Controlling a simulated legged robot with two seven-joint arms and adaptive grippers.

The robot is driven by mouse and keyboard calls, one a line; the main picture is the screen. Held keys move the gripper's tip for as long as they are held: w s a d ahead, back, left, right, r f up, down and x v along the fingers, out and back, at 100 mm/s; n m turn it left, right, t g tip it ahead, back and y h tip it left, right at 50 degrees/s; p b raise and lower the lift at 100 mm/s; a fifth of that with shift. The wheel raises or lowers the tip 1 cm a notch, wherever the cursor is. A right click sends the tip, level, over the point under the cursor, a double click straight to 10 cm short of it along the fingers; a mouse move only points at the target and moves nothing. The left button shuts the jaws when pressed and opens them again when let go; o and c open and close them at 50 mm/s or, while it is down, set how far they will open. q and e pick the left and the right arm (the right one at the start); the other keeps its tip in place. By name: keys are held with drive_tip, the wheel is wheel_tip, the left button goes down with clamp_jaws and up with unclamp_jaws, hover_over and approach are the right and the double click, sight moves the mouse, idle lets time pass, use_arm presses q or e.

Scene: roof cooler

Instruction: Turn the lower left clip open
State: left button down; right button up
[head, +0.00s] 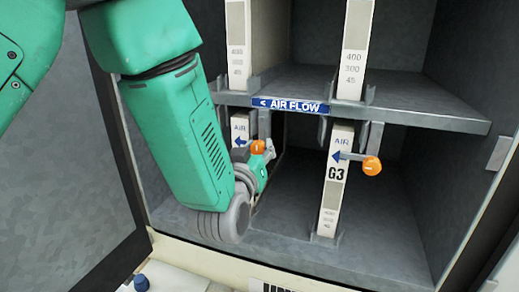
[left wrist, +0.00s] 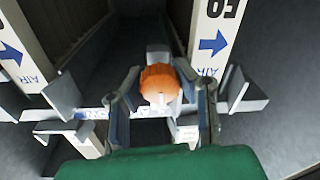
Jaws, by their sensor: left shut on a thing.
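The lower left clip's orange knob (head: 257,146) is in front of the left filter frame (head: 240,128) in the lower bay. In the left wrist view the knob (left wrist: 160,83) is between the two fingers of my left gripper. My left gripper (head: 263,150) reaches in from the left and is shut on this clip. The arm hides the lower part of the left filter frame and much of the lower left bay. The lower right clip (head: 372,166) also has an orange knob, on a lever sticking out to the right of the G3 filter (head: 328,195). My right gripper is not in view.
A grey shelf (head: 430,110) with a blue AIR FLOW label (head: 290,105) runs just above the clips. Upper filters (head: 354,50) stand on it. The dark side wall and the cabinet's front sill bound the bay. The lower right bay is free.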

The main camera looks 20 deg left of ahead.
use_arm(q)
drive_tip(key=shift+s+d+f+m, duration=0.15)
drive_tip(key=shift+f+m, duration=0.3)
drive_tip(key=shift+m, duration=0.25)
drive_tip(key=c, duration=1.4)
unclamp_jaws()
drive_tip(key=shift+c, duration=0.2)
drive_tip(key=shift+o, duration=1.3)
drive_tip(key=shift+r, duration=0.25)
drive_tip(key=shift+s, duration=0.2)
drive_tip(key=s, duration=0.7)
drive_tip(key=shift+f, duration=0.3)
